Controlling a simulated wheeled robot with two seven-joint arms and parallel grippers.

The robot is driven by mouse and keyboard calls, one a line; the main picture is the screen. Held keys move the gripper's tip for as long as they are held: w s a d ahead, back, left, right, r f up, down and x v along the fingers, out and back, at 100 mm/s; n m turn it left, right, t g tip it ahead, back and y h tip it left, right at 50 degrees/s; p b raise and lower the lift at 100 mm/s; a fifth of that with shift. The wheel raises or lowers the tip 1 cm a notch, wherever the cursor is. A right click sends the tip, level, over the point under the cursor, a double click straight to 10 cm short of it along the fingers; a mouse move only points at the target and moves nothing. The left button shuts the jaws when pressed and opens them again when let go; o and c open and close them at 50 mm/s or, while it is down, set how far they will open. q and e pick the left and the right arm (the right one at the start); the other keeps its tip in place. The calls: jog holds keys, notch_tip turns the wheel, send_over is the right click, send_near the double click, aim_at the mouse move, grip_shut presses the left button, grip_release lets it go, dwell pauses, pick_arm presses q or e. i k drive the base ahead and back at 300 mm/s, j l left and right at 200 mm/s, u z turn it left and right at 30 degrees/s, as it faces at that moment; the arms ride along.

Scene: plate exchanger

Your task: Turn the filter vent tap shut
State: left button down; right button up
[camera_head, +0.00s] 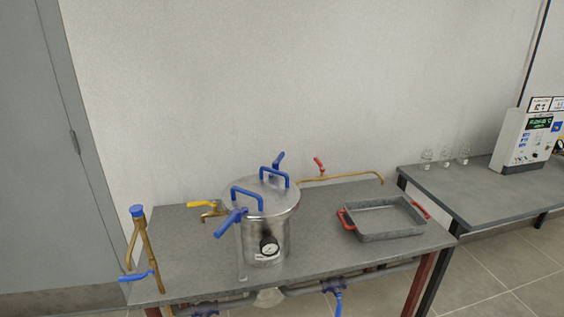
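A steel filter vessel (264,222) with a lid stands on the grey table (190,262). Two blue loop handles (247,197) sit on its lid. A blue lever (230,222) sticks out at its front left and another blue lever (278,162) stands at its back. A yellow-handled brass tap (204,206) is at its left, and a red-handled tap (319,166) is on a brass pipe (345,178) behind it. No labels are readable, so I cannot tell which is the filter vent tap. Neither of my grippers is in view.
A grey tray (388,235) with red handles sits on the table's right. A brass pipe (147,250) with blue handles stands at the left edge. Pipes with blue valves (333,286) run under the front edge. A second bench (470,190) holds glassware (445,158) and an instrument (523,138).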

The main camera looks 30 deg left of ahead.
aim_at(200, 203)
jog(key=u, duration=1.4)
